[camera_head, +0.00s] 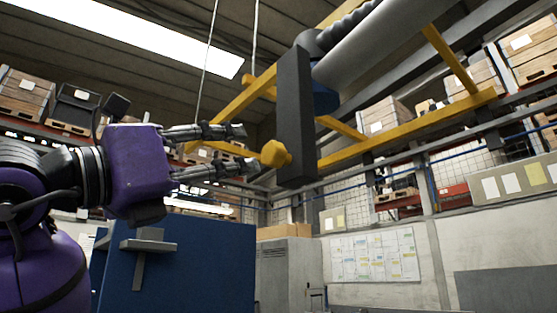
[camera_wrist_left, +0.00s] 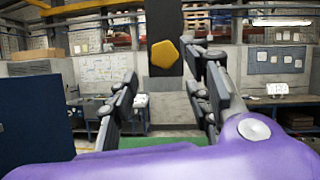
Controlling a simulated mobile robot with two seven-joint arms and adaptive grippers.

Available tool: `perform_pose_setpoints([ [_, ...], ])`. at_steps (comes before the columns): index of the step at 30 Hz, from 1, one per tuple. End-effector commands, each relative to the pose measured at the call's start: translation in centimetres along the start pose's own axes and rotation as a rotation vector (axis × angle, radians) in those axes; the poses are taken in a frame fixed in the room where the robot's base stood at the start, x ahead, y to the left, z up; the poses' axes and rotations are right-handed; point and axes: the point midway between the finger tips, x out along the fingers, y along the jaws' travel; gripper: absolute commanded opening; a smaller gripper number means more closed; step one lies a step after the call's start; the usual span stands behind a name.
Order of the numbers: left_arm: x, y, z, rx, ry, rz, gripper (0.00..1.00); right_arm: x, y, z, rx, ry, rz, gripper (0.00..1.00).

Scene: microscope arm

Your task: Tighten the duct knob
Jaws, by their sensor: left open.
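The duct knob (camera_head: 275,154) is a yellow faceted knob on the lower part of a dark upright block (camera_head: 295,112). In the left wrist view the knob (camera_wrist_left: 164,54) faces me, above and between the finger tips. My left gripper (camera_head: 243,149) is open, with one finger above and one below the level of the knob, its tips just left of it. The fingers also show apart in the left wrist view (camera_wrist_left: 163,82), with nothing between them at their level. Whether the tips reach the knob's depth is hard to tell. My right gripper is out of view.
A grey duct (camera_head: 375,50) runs up right from the block. Yellow frame beams (camera_head: 400,130) pass behind it. A blue panel (camera_head: 205,262) stands below my left arm. Shelves with crates (camera_head: 28,88) line the back. The space around the knob's left side is open.

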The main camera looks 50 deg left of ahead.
Motion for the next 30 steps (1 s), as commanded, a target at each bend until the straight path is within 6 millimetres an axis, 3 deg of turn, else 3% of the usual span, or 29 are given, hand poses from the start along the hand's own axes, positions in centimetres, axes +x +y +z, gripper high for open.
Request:
perform_pose_setpoints([
  [16,7.0,0.0,0.0,-0.017,0.007,0.000,0.45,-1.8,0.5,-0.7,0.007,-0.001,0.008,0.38],
  [27,7.8,0.0,-0.3,-0.015,0.009,-0.001,0.45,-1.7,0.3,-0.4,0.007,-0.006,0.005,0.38],
  [30,7.8,0.0,-0.3,-0.015,0.009,-0.001,0.33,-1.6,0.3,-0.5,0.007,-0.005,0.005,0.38],
])
